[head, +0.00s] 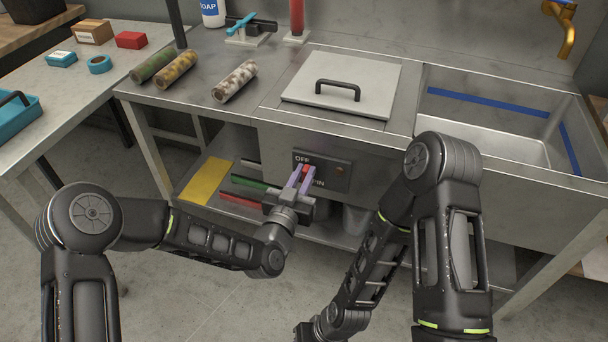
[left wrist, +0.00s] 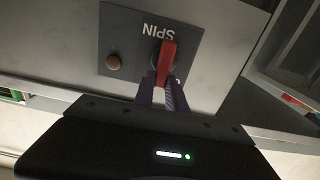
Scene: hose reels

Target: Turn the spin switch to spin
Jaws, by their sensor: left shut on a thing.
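The spin switch is a red handle (head: 307,168) on a dark panel (head: 337,176) on the front of the steel bench, between the labels OFF and SPIN. In the left wrist view the red handle (left wrist: 167,62) runs nearly upright, with one end close to the upside-down word SPIN. I cannot tell which setting it is on. My left gripper (head: 301,174) has its purple fingers shut on the handle; its fingertips (left wrist: 164,88) show at the handle's near end. My right arm hangs low at the front, and its gripper is out of the picture.
A lidded bay (head: 345,75) and a sink (head: 490,125) are above. Rolled cloths (head: 175,72) lie on the bench top. A low shelf with a yellow sheet (head: 207,181) is left of my left gripper.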

